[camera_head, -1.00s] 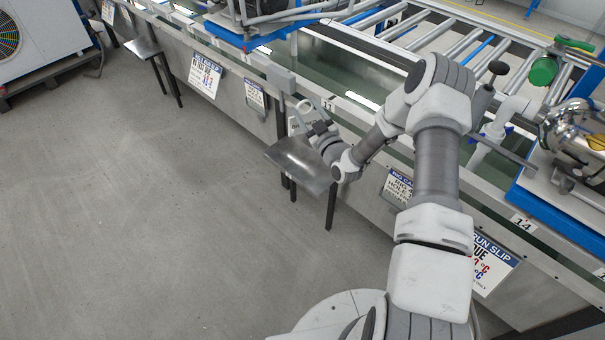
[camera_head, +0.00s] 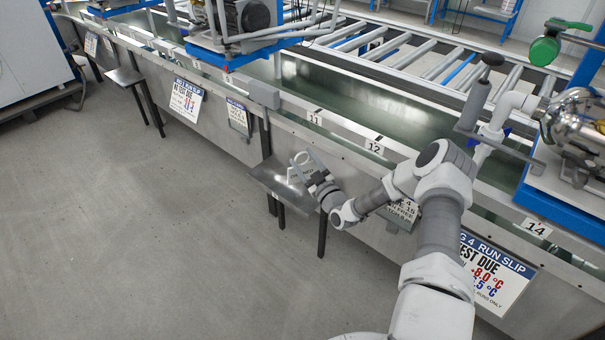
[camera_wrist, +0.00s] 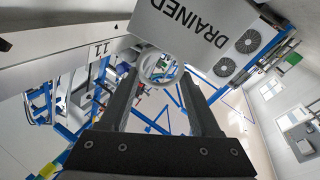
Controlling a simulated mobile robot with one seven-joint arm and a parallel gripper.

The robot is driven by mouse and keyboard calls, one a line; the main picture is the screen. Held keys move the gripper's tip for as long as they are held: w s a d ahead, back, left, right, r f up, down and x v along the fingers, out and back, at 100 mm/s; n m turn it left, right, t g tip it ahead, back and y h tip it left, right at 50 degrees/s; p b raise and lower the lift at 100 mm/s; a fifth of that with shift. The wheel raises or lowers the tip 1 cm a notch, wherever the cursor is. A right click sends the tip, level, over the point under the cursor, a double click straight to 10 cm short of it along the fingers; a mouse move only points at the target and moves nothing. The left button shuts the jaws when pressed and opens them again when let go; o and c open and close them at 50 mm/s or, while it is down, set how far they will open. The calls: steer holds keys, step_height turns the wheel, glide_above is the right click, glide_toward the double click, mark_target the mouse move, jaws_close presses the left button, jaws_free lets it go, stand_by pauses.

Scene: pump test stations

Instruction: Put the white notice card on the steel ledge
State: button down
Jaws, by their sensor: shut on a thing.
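My gripper (camera_wrist: 150,75) is shut on the white ring-shaped handle of the white notice card (camera_wrist: 195,28), which reads "DRAINED" in the wrist view. The ring sits between the fingertips and the card extends beyond them. In the head view my gripper (camera_head: 306,168) is over the steel ledge (camera_head: 264,178), a small grey plate on dark legs at the front of the line, below label 11. The card's pale ring (camera_head: 301,157) shows at the fingertips. Its face is hard to make out there, and I cannot tell whether the card touches the ledge.
A second steel plate (camera_head: 126,77) on legs stands farther left. Hanging slips (camera_head: 186,99) line the conveyor side. A grey box (camera_head: 263,93) sticks up on the rail behind the ledge. Blue-framed pump rigs stand on the line. The floor (camera_head: 150,220) at left is clear.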

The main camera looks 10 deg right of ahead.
mark_target(302, 166)
step_height(302, 166, down, 4)
steer(key=shift+r+b, duration=0.15)
steer(key=shift+b, duration=0.5)
steer(key=shift+c, duration=0.5)
jaws_free()
